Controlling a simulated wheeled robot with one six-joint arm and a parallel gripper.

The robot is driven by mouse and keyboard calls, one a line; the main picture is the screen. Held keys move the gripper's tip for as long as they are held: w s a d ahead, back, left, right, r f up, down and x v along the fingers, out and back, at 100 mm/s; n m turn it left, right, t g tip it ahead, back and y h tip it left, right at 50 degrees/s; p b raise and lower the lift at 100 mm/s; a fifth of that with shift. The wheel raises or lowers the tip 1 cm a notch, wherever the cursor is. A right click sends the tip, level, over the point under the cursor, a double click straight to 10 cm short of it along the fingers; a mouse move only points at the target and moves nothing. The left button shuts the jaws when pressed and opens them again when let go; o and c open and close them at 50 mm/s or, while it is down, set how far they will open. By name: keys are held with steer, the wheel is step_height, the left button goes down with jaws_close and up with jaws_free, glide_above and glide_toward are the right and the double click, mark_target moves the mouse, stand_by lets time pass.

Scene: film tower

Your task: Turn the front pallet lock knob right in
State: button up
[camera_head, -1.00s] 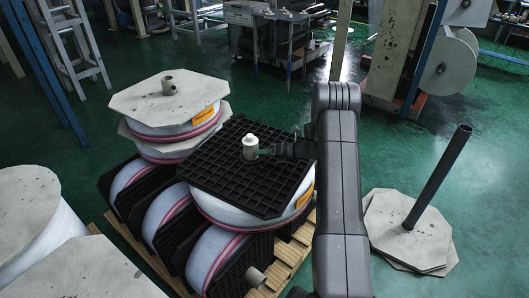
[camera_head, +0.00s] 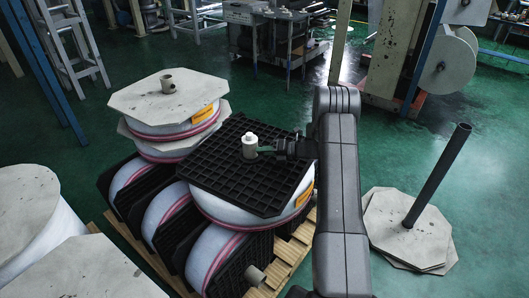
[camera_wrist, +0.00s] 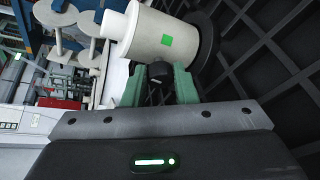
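A white cylindrical plug (camera_head: 250,145) stands up from the black grid pallet (camera_head: 225,180), on top of the front reel stack. In the wrist view the plug (camera_wrist: 163,40) has a green square on its side and lies tilted in the picture. A small black knob (camera_wrist: 159,72) sits low on the plug's side, between the two green fingers of my gripper (camera_wrist: 160,84). The fingers flank the knob closely and seem closed on it; the contact itself is hard to make out. In the head view my gripper (camera_head: 268,149) reaches in from the right, low beside the plug.
Another reel stack with a pale octagonal board (camera_head: 150,103) stands behind left. A dark pole (camera_head: 437,177) rises from boards (camera_head: 385,225) on the floor at right. Upright reels stand beneath on a wooden pallet (camera_head: 285,262).

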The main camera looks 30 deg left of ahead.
steer(key=o, duration=0.4)
steer(key=shift+d, duration=0.1)
steer(key=b+v, duration=0.1)
steer(key=v, duration=1.2)
steer(key=shift+w+d+r, duration=0.1)
steer(key=shift+d+r, duration=0.05)
steer(key=shift+d, duration=0.2)
